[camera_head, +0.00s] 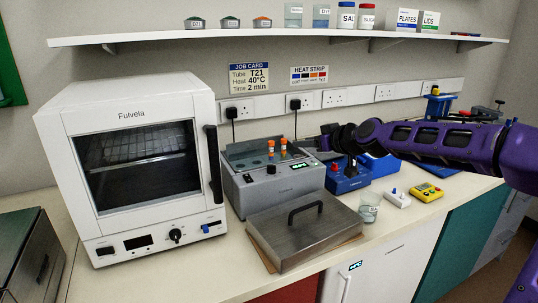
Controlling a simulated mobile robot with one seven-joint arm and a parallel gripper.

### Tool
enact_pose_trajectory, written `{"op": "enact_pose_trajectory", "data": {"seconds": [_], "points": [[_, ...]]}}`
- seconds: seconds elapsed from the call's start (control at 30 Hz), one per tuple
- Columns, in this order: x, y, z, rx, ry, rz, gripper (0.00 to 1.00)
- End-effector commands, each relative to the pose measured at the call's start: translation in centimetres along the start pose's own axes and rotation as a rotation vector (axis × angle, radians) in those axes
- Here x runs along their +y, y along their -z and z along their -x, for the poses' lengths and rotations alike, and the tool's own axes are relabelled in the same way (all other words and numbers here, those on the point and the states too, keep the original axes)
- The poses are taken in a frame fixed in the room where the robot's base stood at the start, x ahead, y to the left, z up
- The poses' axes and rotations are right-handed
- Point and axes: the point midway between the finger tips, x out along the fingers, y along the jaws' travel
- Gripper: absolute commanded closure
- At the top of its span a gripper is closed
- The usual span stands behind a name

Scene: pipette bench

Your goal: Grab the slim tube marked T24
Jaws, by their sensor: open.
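My gripper (308,145), at the end of my purple arm, reaches in from the right. It is open and appears empty, just right of the tubes in the picture. I cannot tell its exact distance from them.
A white Fulvela oven (133,240) stands left of the block. A steel lid (305,228) with a black handle lies in front. A blue device (347,182), beaker (369,207) and yellow timer (426,192) are right. A shelf (280,37) runs above; the job card (249,77) reads T21.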

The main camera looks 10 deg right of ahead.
Motion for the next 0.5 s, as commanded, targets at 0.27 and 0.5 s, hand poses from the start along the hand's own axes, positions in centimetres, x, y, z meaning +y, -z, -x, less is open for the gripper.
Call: {"op": "enact_pose_trajectory", "data": {"seconds": [0.27, 0.5], "points": [[-0.3, -0.1, -4.8, -0.003, 0.005, 0.001, 0.57], [-0.3, -0.1, -8.9, -0.004, 0.005, 0.002, 0.57]]}}
